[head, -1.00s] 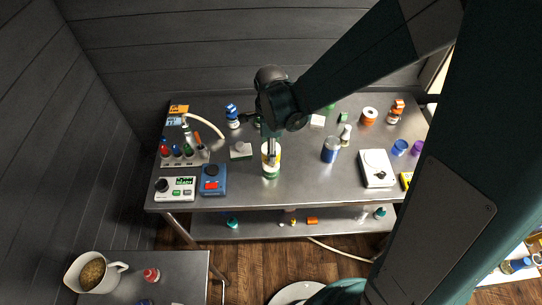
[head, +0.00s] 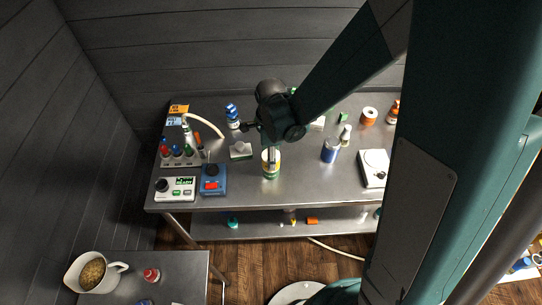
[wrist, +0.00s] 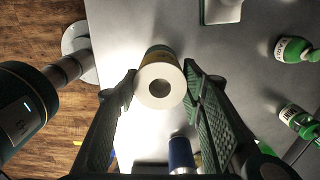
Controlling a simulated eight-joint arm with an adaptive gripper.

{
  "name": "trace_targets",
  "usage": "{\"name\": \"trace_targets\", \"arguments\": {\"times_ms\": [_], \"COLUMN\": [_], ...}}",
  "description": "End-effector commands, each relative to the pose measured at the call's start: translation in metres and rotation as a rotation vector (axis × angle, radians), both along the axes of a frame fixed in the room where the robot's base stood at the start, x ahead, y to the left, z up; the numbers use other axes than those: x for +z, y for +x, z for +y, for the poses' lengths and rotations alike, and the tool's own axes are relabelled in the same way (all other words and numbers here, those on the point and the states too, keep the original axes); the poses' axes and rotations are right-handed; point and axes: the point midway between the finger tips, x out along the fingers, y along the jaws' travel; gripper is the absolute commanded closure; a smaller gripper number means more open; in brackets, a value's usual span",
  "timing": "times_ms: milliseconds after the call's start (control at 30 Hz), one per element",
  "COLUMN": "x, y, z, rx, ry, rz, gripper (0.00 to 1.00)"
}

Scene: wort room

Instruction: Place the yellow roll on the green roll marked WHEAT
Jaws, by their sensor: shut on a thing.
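The yellow roll (wrist: 165,61) is between my gripper's fingers (wrist: 160,88) in the wrist view, its pale round end with a dark centre hole facing the camera. My gripper (head: 271,160) is shut on it. In the head view the yellow roll (head: 265,157) is upright directly above the green roll (head: 271,174), which stands on the steel table. The two look in line, with no clear gap; I cannot tell whether the full weight rests on it. A dark green edge (wrist: 158,48) shows past the yellow roll in the wrist view. The WHEAT marking is not readable.
A blue can (head: 330,150) stands to the right, with a white scale (head: 374,167) beyond it. A blue device (head: 213,180) and a white block (head: 240,150) are to the left. The table in front of the rolls is clear.

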Motion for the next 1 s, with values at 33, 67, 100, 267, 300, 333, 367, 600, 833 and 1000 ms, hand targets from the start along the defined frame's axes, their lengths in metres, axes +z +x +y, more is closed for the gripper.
{"name": "trace_targets", "arguments": {"times_ms": [33,67,100,267,300,333,367,600,833,1000], "x": [-0.001,-0.001,-0.002,-0.003,-0.003,-0.003,-0.003,-0.003,0.0,0.008], "y": [0.0,0.0,0.0,0.0,0.0,0.0,0.0,0.0,0.0,0.0], "z": [0.0,0.0,0.0,0.0,0.0,0.0,0.0,0.0,0.0,0.0], "rx": [0.0,0.0,0.0,0.0,0.0,0.0,0.0,0.0,0.0,0.0], "ry": [0.0,0.0,0.0,0.0,0.0,0.0,0.0,0.0,0.0,0.0], "rz": [0.0,0.0,0.0,0.0,0.0,0.0,0.0,0.0,0.0,0.0], "gripper": [0.73,0.73,0.73,0.52,0.47,0.45,0.45,0.45,0.45,0.45]}}
